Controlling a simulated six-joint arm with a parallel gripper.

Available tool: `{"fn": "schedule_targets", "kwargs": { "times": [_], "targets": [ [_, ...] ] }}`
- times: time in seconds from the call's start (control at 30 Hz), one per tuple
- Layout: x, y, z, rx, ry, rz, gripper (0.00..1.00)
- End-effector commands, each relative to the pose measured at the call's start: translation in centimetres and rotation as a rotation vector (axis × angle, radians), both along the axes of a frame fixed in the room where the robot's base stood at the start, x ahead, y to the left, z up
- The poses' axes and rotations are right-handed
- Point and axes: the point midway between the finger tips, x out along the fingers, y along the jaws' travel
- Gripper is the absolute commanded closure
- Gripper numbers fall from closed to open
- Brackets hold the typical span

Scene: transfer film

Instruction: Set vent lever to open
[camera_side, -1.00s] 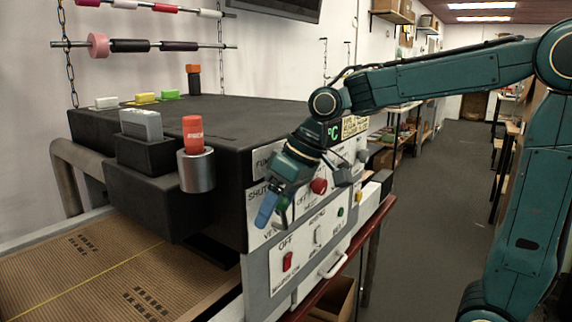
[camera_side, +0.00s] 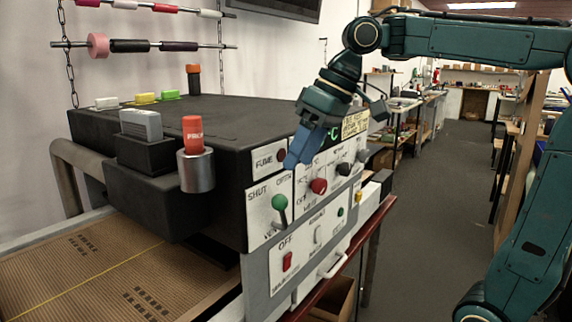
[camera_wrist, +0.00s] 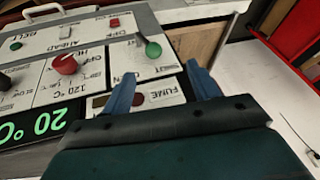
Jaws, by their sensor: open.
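The vent lever (camera_side: 279,202) has a green round knob on a thin stem, on a white plate marked SHUT at left and OPEN at right. In the side view its knob stands below the two words. In the wrist view the lever (camera_wrist: 152,49) appears beyond my fingertips and the plate is upside down; the knob leans toward the SHUT side there, but its exact setting is hard to tell. My gripper (camera_side: 293,164) is open and empty, above the lever and apart from it, in front of the FUME label. Both blue fingers of my gripper (camera_wrist: 163,71) show in the wrist view.
To the right of the lever are a red knob (camera_side: 319,186), a black knob (camera_side: 344,169) and a temperature display (camera_wrist: 40,128). A red switch (camera_side: 288,261) sits below. A metal cup with a red cylinder (camera_side: 193,133) stands left. Space before the panel is free.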

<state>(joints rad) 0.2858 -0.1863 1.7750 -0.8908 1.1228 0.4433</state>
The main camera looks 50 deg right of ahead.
Motion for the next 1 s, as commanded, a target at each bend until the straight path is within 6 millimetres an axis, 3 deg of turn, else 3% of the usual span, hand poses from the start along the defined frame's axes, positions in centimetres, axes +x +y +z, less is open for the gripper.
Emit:
{"fn": "schedule_targets", "kwargs": {
  "times": [0.33,1.0],
  "targets": [
    [-0.7,-0.5,1.6,-0.003,-0.001,-0.001,0.40],
    [-4.8,1.6,-1.7,-0.004,-0.047,-0.069,0.40]
  ]
}}
